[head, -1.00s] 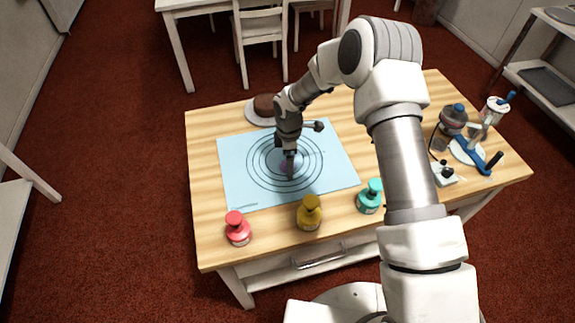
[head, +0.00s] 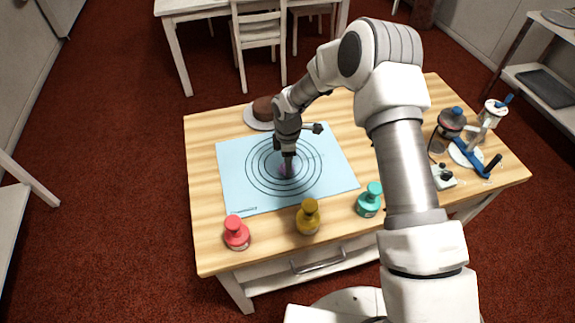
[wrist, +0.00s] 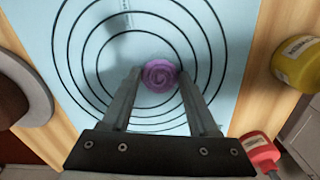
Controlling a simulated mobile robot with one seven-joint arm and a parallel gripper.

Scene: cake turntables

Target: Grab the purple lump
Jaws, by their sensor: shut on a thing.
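The purple lump (wrist: 159,76) is a small round swirl, seen between my fingertips in the wrist view. In the head view it is a small purple patch (head: 284,170), mostly hidden by my gripper (head: 287,163). My gripper (wrist: 159,74) is shut on the lump, one finger on each side. The lump is over the ringed middle of the light blue mat (head: 240,190). I cannot tell whether it touches the mat.
A red bottle (head: 236,233), a yellow bottle (head: 308,216) and a teal bottle (head: 369,200) stand along the near table edge. A brown cake (head: 263,108) on a white plate (head: 252,119) stands behind the mat. A blue-handled device (head: 470,155) stands at right.

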